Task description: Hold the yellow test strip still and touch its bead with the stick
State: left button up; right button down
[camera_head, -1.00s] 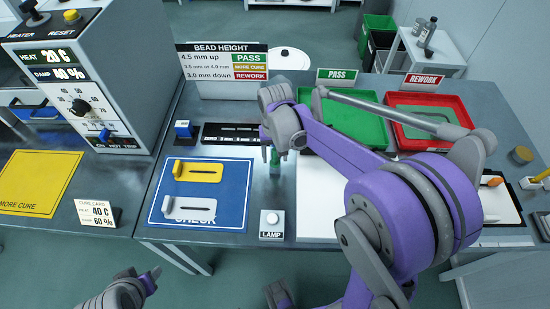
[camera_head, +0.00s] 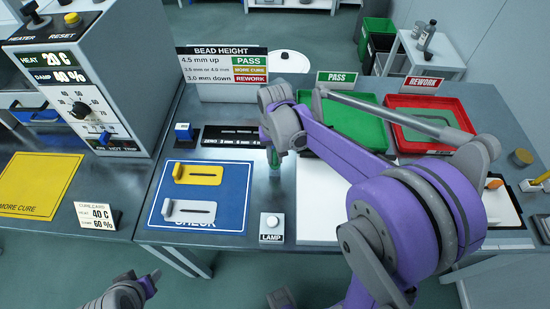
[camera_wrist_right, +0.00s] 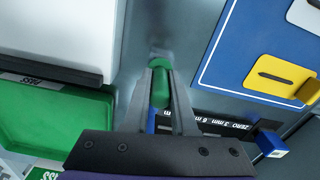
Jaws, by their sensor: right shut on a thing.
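The yellow test strip (camera_head: 197,173) lies on the blue CHECK mat (camera_head: 238,197), with a dark line along its middle and a raised block at its left end. It also shows at the right of the right wrist view (camera_wrist_right: 284,74). My right gripper (camera_head: 273,150) is to the right of the mat, apart from the strip. In the right wrist view its fingers are shut on the green stick (camera_wrist_right: 160,87); the stick's tip is hard to make out. My left gripper (camera_head: 150,281) is low at the left, in front of the table and away from the strip; its opening is unclear.
A pale grey strip (camera_head: 188,211) lies nearer on the same mat. A lamp button (camera_head: 271,227) stands right of the mat, a black gauge bar (camera_head: 230,136) behind it. Green PASS (camera_head: 345,120) and red REWORK (camera_head: 455,110) trays are at the back right. A heater box stands left.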

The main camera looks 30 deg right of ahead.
notch_tip(320, 180, up, 9)
jog(key=shift+r+p, duration=0.2)
jog(key=shift+p, duration=0.1)
jog(key=shift+f, duration=0.1)
